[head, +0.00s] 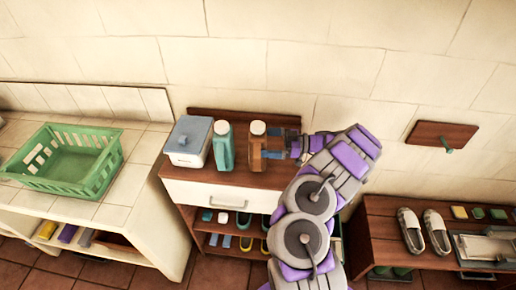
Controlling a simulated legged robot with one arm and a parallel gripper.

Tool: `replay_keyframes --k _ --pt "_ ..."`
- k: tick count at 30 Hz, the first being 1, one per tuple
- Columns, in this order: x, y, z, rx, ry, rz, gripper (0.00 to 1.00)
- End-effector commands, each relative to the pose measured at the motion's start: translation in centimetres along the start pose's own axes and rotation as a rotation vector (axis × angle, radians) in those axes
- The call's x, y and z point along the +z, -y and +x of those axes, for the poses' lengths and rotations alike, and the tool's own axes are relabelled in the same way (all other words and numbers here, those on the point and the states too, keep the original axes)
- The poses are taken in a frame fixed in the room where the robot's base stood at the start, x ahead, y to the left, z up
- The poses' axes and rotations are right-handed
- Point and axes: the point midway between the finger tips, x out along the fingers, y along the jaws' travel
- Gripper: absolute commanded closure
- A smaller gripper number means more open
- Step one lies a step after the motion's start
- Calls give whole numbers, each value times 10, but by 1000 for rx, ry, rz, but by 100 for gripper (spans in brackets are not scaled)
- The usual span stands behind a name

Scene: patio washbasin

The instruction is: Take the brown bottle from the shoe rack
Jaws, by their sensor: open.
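The brown bottle (256,152) with a pale cap stands upright on the brown top of the shoe rack (222,180). My gripper (272,144) comes in from the right, level with the bottle and close against its right side. Its blue fingers are open. I cannot tell whether they touch the bottle or reach around it. Part of the bottle's right side is hidden by the fingers. My arm covers the right part of the rack.
A teal bottle (223,148) stands just left of the brown one, and a blue-lidded white box (189,141) farther left. A green basket (66,160) sits on the tiled counter (135,185). A low bench (385,228) with shoes stands right. The wall is close behind the rack.

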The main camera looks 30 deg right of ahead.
Motion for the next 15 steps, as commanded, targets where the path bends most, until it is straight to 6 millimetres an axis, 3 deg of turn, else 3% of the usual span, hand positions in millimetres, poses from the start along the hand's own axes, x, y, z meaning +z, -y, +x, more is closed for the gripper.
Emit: replay_keyframes --k 8,15 --pt "-1 -1 16 2 0 -2 0" --pt "0 -1 50 0 1 0 0"
